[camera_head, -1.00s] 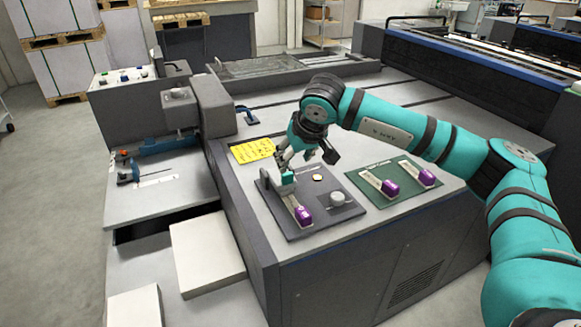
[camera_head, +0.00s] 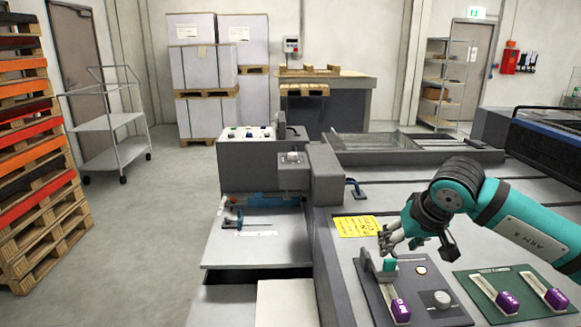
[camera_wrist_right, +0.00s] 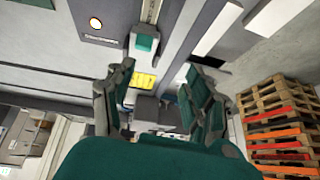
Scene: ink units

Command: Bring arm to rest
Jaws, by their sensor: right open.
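My right gripper (camera_head: 390,241) is in the head view at the right, above the dark panel (camera_head: 420,310) on the machine top. Its fingers are apart and hold nothing. In the right wrist view the two fingers (camera_wrist_right: 160,95) stand open with a gap between them. A teal-topped part (camera_head: 389,265) on the dark panel is just below the fingers; it also shows beyond them in the right wrist view (camera_wrist_right: 145,42). A purple-ended ink unit (camera_head: 400,310) lies on the same panel. My left gripper is not in view.
A green mat (camera_head: 478,283) with two purple-ended units (camera_head: 508,301) lies right of the dark panel. A yellow note (camera_head: 356,226) lies behind it. Stacked pallets (camera_head: 35,170) and a cart (camera_head: 112,125) stand left; floor between is free.

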